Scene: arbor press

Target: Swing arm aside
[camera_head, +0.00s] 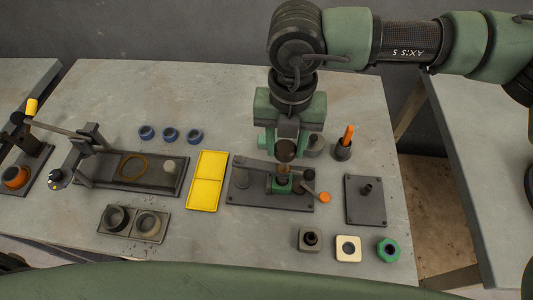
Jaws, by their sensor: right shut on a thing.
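My right gripper (285,146) comes down from above over the dark fixture plate (245,198) at the middle right of the table. It is shut on a dark brown round knob (285,152). Below the knob, a green block with a brass-coloured part (282,184) sits on the plate. A short lever with an orange round end (324,197) sticks out to the right of the block. A grey bar runs along the plate's back edge, and the gripper partly hides it, so I cannot tell how it joins the knob. My left gripper is not in view.
A cup with an orange handle (345,142) and a dark square plate with a peg (365,205) stand to the right. Three small parts, one a green nut (388,250), lie in front. A long-lever press (130,175) stands left.

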